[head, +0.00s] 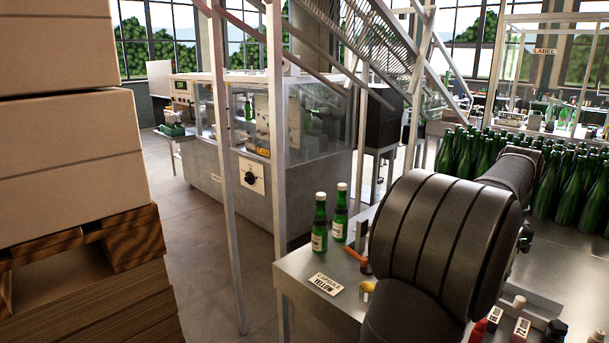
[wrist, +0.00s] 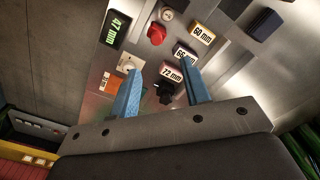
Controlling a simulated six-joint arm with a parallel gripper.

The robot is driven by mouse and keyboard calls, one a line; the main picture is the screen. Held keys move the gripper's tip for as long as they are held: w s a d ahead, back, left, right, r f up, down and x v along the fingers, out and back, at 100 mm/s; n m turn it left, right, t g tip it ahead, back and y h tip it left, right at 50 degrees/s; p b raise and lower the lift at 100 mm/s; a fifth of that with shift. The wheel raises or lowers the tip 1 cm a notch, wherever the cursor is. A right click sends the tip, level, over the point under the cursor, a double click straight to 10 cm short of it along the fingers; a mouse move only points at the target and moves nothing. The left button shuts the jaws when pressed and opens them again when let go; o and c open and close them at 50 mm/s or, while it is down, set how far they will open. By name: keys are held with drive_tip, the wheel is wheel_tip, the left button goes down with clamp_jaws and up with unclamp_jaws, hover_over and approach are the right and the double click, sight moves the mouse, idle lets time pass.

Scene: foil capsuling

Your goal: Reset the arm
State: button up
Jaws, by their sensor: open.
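My gripper (wrist: 162,68) shows in the wrist view with two blue fingers apart and nothing between them. Beyond the fingers is a metal control panel (wrist: 128,62) with a red knob (wrist: 156,34), a black knob (wrist: 165,92) and a green-lit display (wrist: 114,30). Labels reading 60 mm (wrist: 202,33), 66 mm (wrist: 185,53) and 72 mm (wrist: 172,74) run along it. I cannot tell whether a finger touches the panel. In the head view my dark arm fills the lower right and the gripper is hidden.
Two green bottles (head: 319,225) (head: 340,214) stand on the steel bench (head: 300,270) by a CAPSULE YELLOW card (head: 325,284). An orange-handled item (head: 356,255) lies near my arm. Many green bottles (head: 470,155) crowd the right. Stacked boxes (head: 70,170) and posts (head: 275,150) stand left.

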drive_tip(key=s+d+f+m, duration=0.1)
drive_tip(key=f+m, duration=0.2)
drive_tip(key=f, duration=0.3)
drive_tip(key=s+d+f+m, duration=0.2)
drive_tip(key=f+m, duration=0.1)
drive_tip(key=f, duration=0.3)
drive_tip(key=s+d+f+m, duration=0.1)
drive_tip(key=f+m, duration=0.1)
drive_tip(key=f, duration=0.4)
drive_tip(key=shift+s+d+f+m, duration=0.15)
drive_tip(key=shift+s+d+m, duration=0.1)
drive_tip(key=shift+m, duration=0.15)
drive_tip(key=shift+w+a+f, duration=0.2)
drive_tip(key=shift+w+a, duration=0.65)
